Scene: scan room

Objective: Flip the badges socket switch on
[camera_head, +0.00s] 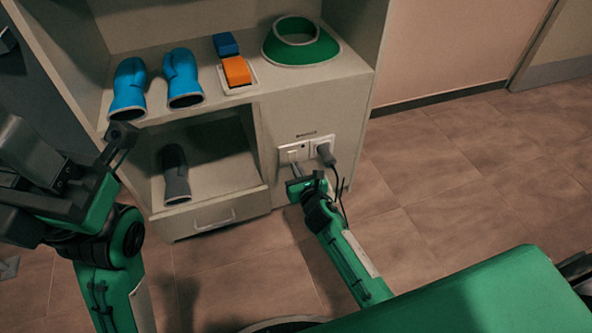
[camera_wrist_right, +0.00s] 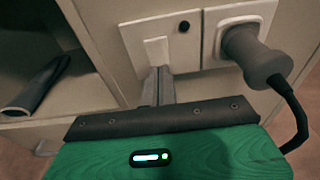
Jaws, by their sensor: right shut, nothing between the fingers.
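The socket panel (camera_head: 306,149) is a white double plate on the cabinet's front face, below a small dark label. Its left half holds a white rocker switch (camera_wrist_right: 157,52) and a small dark round spot. Its right half holds a grey plug (camera_wrist_right: 258,58) with a black cable. My right gripper (camera_head: 298,172) is shut and empty, its fingertips at the lower part of the switch; in the right wrist view the fingers (camera_wrist_right: 160,82) overlap the switch's lower edge, and I cannot tell if they touch. My left gripper (camera_head: 122,136) is at the left; its jaw state is unclear.
The cabinet (camera_head: 262,110) has blue gloves (camera_head: 184,78), an orange item (camera_head: 236,72), a blue item (camera_head: 225,44) and a green collar (camera_head: 300,42) on top. A grey glove (camera_head: 175,174) lies in the lower compartment above a drawer. The cable (camera_head: 341,195) hangs right of my right gripper. Floor at right is clear.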

